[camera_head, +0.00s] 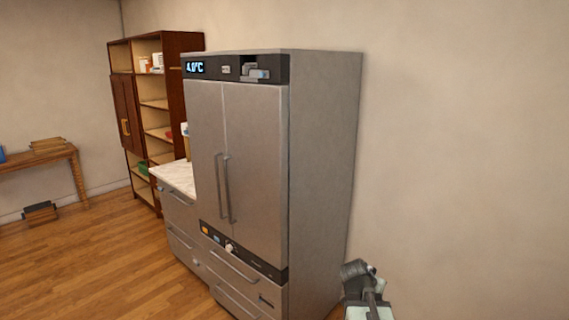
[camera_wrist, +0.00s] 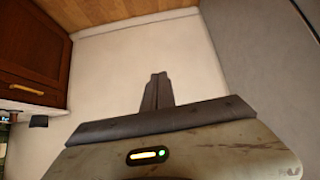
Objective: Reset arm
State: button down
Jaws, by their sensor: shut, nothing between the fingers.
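My gripper (camera_wrist: 157,91) shows in the wrist view with its two dark fingers together, shut and empty. Pale wall surface lies behind the fingertips, and they touch nothing that I can see. In the head view part of my arm (camera_head: 366,290) shows at the lower right, beside the fridge's right side. I cannot make out the fingertips in the head view.
A tall steel fridge (camera_head: 250,150) with two shut doors stands in the middle. A marble-topped counter (camera_head: 176,178) and a brown shelf unit (camera_head: 157,120) stand left of it. A wooden table (camera_head: 40,158) is at far left. Open floor (camera_head: 100,260) lies in front.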

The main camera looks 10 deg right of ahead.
jog(key=a+f+n+g+y+b, duration=0.1)
jog(key=a+f+n+y+b, duration=0.35)
jog(key=a, duration=1.05)
jog(key=s+a+f+n+g+y+p, duration=0.2)
jog(key=s+a+f+n+g+p, duration=0.1)
jog(key=s+a, duration=0.7)
jog(key=shift+s+a+f+n+g, duration=0.2)
jog(key=shift+f+n+g, duration=0.6)
jog(key=shift+n+g, duration=0.25)
